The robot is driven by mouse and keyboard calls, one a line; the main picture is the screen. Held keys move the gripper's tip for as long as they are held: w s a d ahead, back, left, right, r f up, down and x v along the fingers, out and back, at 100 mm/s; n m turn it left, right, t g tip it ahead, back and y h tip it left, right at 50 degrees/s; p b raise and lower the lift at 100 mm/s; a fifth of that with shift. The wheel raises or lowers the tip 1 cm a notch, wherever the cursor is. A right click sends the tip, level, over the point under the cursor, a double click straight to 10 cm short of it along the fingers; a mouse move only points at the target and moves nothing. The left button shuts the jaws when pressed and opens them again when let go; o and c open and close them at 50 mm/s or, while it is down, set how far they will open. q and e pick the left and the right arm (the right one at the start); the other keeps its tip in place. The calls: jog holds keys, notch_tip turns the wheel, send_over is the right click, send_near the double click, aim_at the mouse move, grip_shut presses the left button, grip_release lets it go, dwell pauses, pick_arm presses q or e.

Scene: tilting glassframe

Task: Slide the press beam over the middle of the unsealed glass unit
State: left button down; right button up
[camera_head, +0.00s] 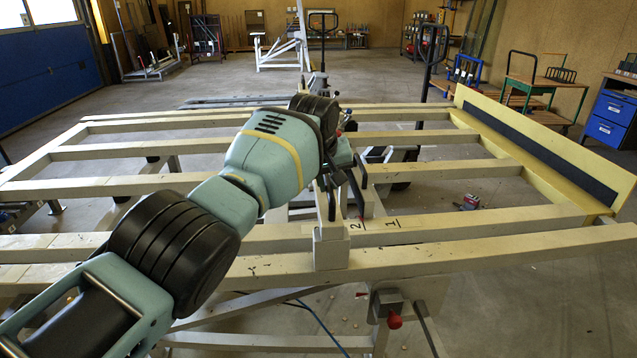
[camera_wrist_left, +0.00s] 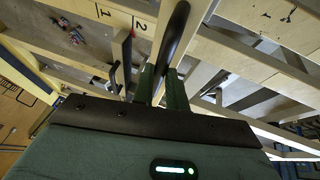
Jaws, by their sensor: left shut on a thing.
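The press beam (camera_head: 331,246) shows as a cream block and post on the front rail of the slatted tilting frame. The rest of it runs back behind my left arm and is largely hidden. My left gripper (camera_head: 345,165) is over the frame at the beam. In the left wrist view its green fingers (camera_wrist_left: 162,88) are shut on a black bar handle (camera_wrist_left: 173,38). I cannot make out a glass unit on the slats. My right gripper is out of view.
A yellow ledge with a dark strip (camera_head: 540,145) bounds the frame's right side.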

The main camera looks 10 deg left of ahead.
pick_arm(q)
jog(key=shift+d, duration=0.1)
jog(key=c, duration=1.5)
grip_release()
jog(key=shift+o, duration=0.5)
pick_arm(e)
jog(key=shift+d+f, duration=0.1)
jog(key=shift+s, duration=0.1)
